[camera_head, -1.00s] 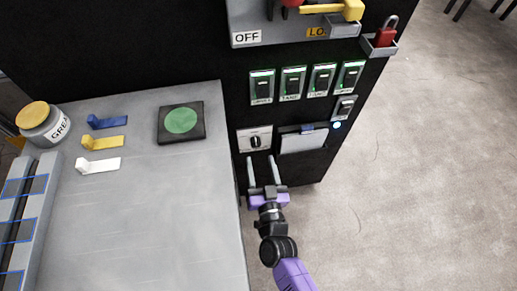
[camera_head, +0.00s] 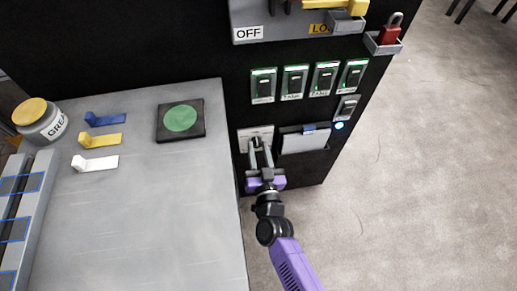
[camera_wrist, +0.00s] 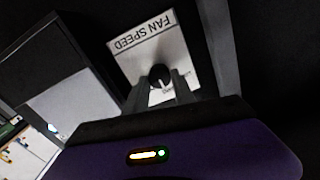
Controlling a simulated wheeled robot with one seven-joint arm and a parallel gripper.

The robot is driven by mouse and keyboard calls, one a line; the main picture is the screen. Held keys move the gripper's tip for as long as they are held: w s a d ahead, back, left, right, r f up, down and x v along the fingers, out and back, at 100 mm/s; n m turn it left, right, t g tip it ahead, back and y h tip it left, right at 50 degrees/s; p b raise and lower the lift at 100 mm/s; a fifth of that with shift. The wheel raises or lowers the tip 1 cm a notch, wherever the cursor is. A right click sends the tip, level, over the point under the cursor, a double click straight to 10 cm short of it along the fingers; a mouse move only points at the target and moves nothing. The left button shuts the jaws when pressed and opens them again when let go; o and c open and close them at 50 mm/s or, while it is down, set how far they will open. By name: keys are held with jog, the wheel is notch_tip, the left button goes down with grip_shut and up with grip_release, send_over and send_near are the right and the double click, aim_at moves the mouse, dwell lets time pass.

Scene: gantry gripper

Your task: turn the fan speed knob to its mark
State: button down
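The fan speed knob (camera_wrist: 159,75) is a small round black knob with a light pointer line. It sits on a white plate (camera_wrist: 140,48) lettered FAN SPEED, which appears upside down in the wrist view. In the head view the plate (camera_head: 243,137) is low on the black cabinet front, and the fingers partly cover the knob. My gripper (camera_head: 259,147) reaches up to the plate, its two grey fingers drawn close together, one on each side of the knob. They appear shut on it. The fingers hide the lower part of the plate and any mark there.
A grey clipboard-like panel (camera_head: 305,142) is right of the plate. Several lit switches (camera_head: 295,82) are above it. The grey table (camera_head: 150,220) with hooks and a green disc (camera_head: 181,118) stands close on the left. Open floor (camera_head: 430,180) lies to the right.

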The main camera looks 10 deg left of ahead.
jog(key=shift+m, duration=0.4)
jog(key=m+b, duration=0.1)
jog(key=m, duration=0.4)
jog(key=shift+d+f+m+b, duration=0.1)
jog(key=shift+f+m+b, duration=0.05)
jog(key=shift+m+b, duration=0.2)
jog(key=m+b, duration=0.1)
jog(key=m, duration=0.4)
jog(key=shift+m, duration=0.25)
jog(key=c, duration=1.1)
grip_release()
jog(key=shift+o, duration=0.2)
